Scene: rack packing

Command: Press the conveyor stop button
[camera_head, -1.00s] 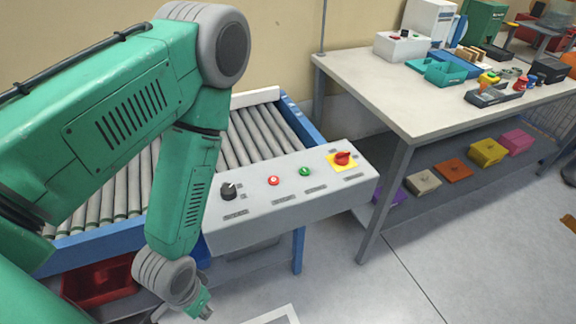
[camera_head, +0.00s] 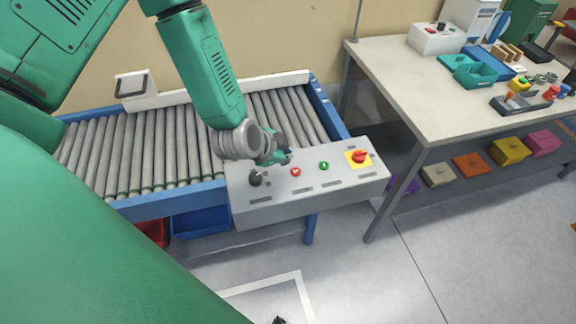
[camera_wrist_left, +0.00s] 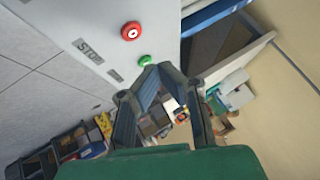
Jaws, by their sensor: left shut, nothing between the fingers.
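The red stop button (camera_head: 296,172) is on the grey control panel (camera_head: 325,190) at the conveyor's end. In the left wrist view the red button (camera_wrist_left: 131,31) sits beside the printed word STOP. A green button (camera_head: 324,166) is to its right; it also shows in the wrist view (camera_wrist_left: 145,60). My left gripper (camera_head: 284,157) is shut and empty over the panel's left part, just up and left of the red button in the head view. In the wrist view its fingertips (camera_wrist_left: 163,70) appear close to the green button. No contact with the red button is visible.
A black knob (camera_head: 256,178) is left of the buttons, close to my gripper. A red switch on a yellow plate (camera_head: 359,157) is at the right. The roller conveyor (camera_head: 150,150) lies behind. A worktable (camera_head: 400,90) stands right. A dark shape at the bottom edge is unclear.

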